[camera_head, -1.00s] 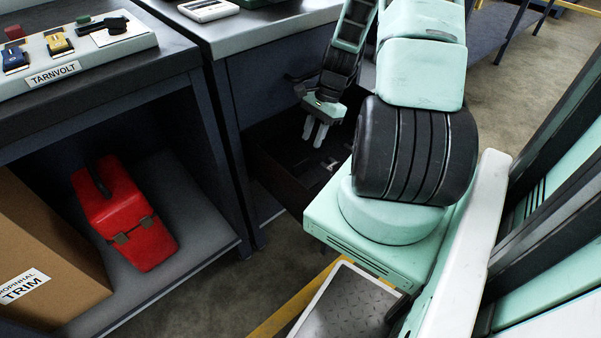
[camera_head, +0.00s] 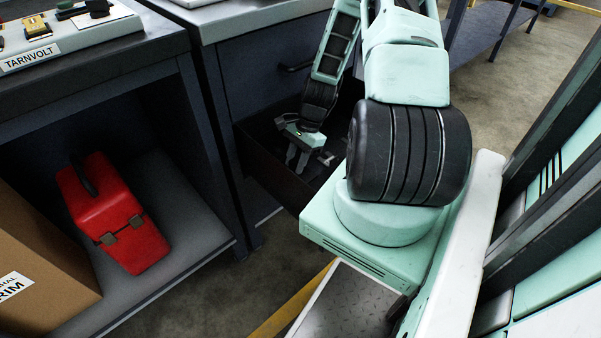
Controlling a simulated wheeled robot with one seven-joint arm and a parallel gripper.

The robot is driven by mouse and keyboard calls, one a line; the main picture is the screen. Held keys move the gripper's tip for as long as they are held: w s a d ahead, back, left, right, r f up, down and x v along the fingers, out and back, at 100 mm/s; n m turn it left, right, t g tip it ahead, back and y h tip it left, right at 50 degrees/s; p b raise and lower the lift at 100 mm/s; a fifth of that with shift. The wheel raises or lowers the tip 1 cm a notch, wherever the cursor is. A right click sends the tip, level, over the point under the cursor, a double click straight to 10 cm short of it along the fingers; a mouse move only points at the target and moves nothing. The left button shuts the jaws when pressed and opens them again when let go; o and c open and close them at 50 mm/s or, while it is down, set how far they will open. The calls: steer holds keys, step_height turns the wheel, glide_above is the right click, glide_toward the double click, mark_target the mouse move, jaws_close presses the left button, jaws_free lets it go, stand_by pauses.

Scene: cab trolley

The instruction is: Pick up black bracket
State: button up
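My gripper (camera_head: 297,160) points down inside the open dark drawer (camera_head: 262,162) under the middle workbench. Its two pale fingers are apart, with nothing visible between them. I cannot make out a black bracket with certainty; the drawer's inside is very dark and partly hidden by my arm. A small greyish thing (camera_head: 325,158) shows in the drawer just right of the fingers, too small to identify.
The drawer's front wall and sides surround my gripper closely. A red toolbox (camera_head: 115,215) and a cardboard box (camera_head: 40,260) sit on the lower shelf at left. A TARNVOLT panel (camera_head: 62,45) lies on the left bench top.

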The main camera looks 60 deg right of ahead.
steer(key=shift+a+f, duration=0.15)
steer(key=shift+f, duration=0.2)
jaws_close()
steer(key=shift+r, duration=0.1)
steer(key=shift+r+p, duration=0.35)
steer(key=shift+r, duration=0.05)
steer(key=r+p, duration=0.1)
steer(key=r, duration=0.3)
steer(key=d+r+p, duration=0.1)
steer(key=r, duration=0.1)
steer(key=shift+r+p, duration=0.3)
steer(key=shift+r, duration=0.05)
steer(key=s+d+p, duration=0.1)
steer(key=s+d, duration=0.1)
steer(key=d, duration=0.7)
steer(key=s+d, duration=0.2)
steer(key=d, duration=0.7)
steer(key=shift+s+d+f+p, duration=0.25)
steer(key=shift+s+f+p, duration=0.05)
steer(key=shift+p, duration=0.05)
